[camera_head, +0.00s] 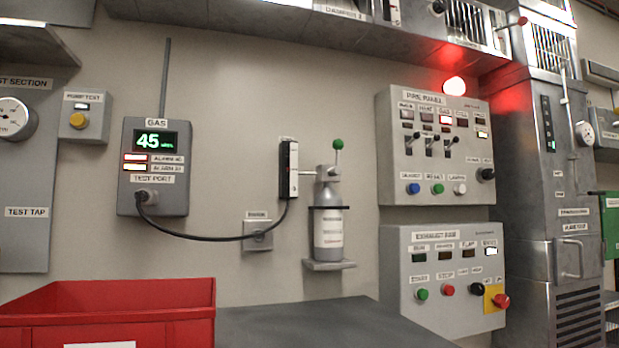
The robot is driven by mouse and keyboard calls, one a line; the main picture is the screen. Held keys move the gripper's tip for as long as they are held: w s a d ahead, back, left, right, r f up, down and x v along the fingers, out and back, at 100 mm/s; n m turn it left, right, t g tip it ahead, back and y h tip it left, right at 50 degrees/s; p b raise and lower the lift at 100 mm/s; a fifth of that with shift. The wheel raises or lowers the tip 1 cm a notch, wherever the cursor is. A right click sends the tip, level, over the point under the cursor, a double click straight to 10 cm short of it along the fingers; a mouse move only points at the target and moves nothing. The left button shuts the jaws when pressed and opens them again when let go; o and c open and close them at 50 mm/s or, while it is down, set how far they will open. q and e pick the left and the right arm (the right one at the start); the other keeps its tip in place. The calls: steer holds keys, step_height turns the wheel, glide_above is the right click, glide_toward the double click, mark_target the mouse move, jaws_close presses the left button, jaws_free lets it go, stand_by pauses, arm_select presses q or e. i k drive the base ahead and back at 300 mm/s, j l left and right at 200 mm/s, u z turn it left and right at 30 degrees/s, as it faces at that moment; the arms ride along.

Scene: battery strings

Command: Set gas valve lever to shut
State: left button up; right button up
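A small grey gas bottle (329,232) stands upright on a wall bracket in the middle of the view. The valve (327,173) on its top carries a lever with a green ball knob (338,144). The lever points up, nearly vertical. The lettering near the valve is too small to read. A grey gas box (155,204) on the wall to the left shows a green 45 and has lit alarm lamps. A black cable (215,239) runs from its test port to a narrow black-and-white device (289,170) beside the valve. Neither of my grippers is in view.
A red crate (110,308) stands at the lower left, next to a dark bench top (320,325). A fire panel (437,190) and an exhaust fan panel (440,310) are to the right of the bottle. A red lamp (454,86) glows above. The wall around the knob is clear.

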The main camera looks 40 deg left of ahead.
mark_target(338, 144)
steer(key=u, duration=1.05)
